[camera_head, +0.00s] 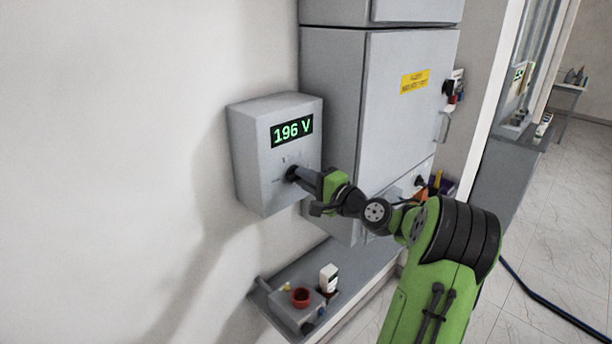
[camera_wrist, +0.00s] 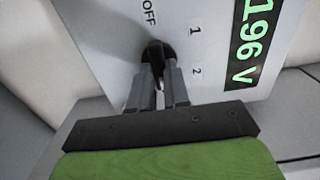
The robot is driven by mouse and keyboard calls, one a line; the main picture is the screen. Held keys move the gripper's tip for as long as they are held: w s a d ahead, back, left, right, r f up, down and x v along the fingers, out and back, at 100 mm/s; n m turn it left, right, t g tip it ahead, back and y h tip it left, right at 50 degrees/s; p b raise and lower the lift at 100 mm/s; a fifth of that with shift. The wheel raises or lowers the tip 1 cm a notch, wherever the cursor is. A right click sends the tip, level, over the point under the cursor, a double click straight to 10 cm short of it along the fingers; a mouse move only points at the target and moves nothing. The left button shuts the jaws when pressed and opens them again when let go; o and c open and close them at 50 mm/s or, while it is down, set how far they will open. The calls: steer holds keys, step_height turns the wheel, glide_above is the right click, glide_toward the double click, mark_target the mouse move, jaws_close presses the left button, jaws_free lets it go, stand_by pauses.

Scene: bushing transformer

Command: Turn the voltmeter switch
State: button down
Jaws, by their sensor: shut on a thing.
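The voltmeter is a grey box (camera_head: 250,150) on the wall with a green display (camera_head: 292,131) reading 196 V. Its black switch knob (camera_wrist: 153,50) sits on the front face, below the display in the head view. In the wrist view the labels OFF, 1 and 2 stand around the knob. My gripper (camera_wrist: 158,78) is shut on the knob, with a finger on each side of it. In the head view my gripper (camera_head: 297,175) reaches the box front from the right and covers most of the knob. I cannot tell which label the knob points at.
A tall grey cabinet (camera_head: 400,110) with a yellow label stands right behind the voltmeter. The wall to the left is bare.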

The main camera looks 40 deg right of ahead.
stand_by(0.3)
steer(key=c, duration=1.1)
jaws_free()
steer(key=shift+s, duration=0.1)
steer(key=s+b, duration=0.2)
steer(key=s, duration=1.3)
steer(key=shift+s+d+b, duration=0.2)
steer(key=shift+s+b, duration=0.1)
steer(key=shift+s, duration=0.05)
